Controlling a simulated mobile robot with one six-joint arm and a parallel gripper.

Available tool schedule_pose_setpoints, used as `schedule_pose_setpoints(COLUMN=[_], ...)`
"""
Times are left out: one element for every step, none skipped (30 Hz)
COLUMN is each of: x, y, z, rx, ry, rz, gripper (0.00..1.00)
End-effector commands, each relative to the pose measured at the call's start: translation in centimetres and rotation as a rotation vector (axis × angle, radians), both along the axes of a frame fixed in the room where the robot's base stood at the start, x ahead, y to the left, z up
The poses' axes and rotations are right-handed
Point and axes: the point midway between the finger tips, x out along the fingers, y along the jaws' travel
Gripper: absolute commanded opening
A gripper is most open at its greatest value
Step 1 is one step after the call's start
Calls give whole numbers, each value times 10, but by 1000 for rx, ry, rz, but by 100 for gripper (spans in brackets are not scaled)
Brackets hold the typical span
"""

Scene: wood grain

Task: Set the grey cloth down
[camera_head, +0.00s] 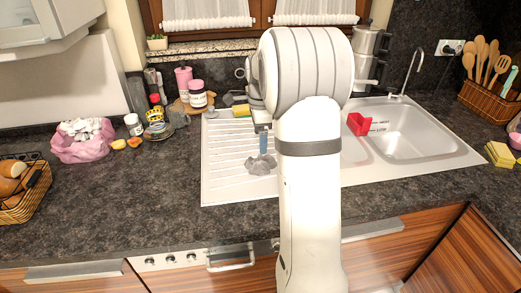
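The grey cloth (261,164) is a small crumpled heap over the ribbed drainboard (225,170) of the white sink unit. My gripper (263,153) points straight down, with a blue fingertip right at the top of the cloth. The fingers show edge-on, one behind the other, so I cannot see whether they are open or shut on the cloth. I cannot tell whether the cloth's underside rests fully on the drainboard. My white arm hides the area to the right of the cloth.
The sink basin (405,132) with a red item (359,124) lies to the right. A yellow sponge (241,110) is behind my gripper. Jars (197,94), a pink bag (82,140) and a bread basket (24,195) stand left. The counter's front left is clear.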

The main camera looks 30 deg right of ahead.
Motion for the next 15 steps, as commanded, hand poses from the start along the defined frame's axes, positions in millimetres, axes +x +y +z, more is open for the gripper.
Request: schedule_pose_setpoints(x=[0, 1, 0, 0, 0, -1, -2, -5, -10, -15, -22, -32, -42, -52, -67], y=[0, 0, 0, 0, 0, 2, 4, 6, 12, 18, 24, 35, 43, 53, 65], z=[8, 11, 16, 18, 20, 23, 25, 28, 32, 35, 39, 44, 48, 52, 57], rx=[-1, -1, -1, 0, 0, -1, -1, -2, -5, -6, -9, -14, -20, -25, -34], ry=[-2, -2, -2, -1, -1, -2, -4, -7, -12, -17, -23, -33, -43, -52, -65], rz=[0, 0, 0, 0, 2, 9, 22, 42, 83, 124, 175, 258, 329, 406, 515], gripper=[81, 81, 81, 81, 81, 81, 81, 81, 81, 81, 81, 81, 81, 81, 81])
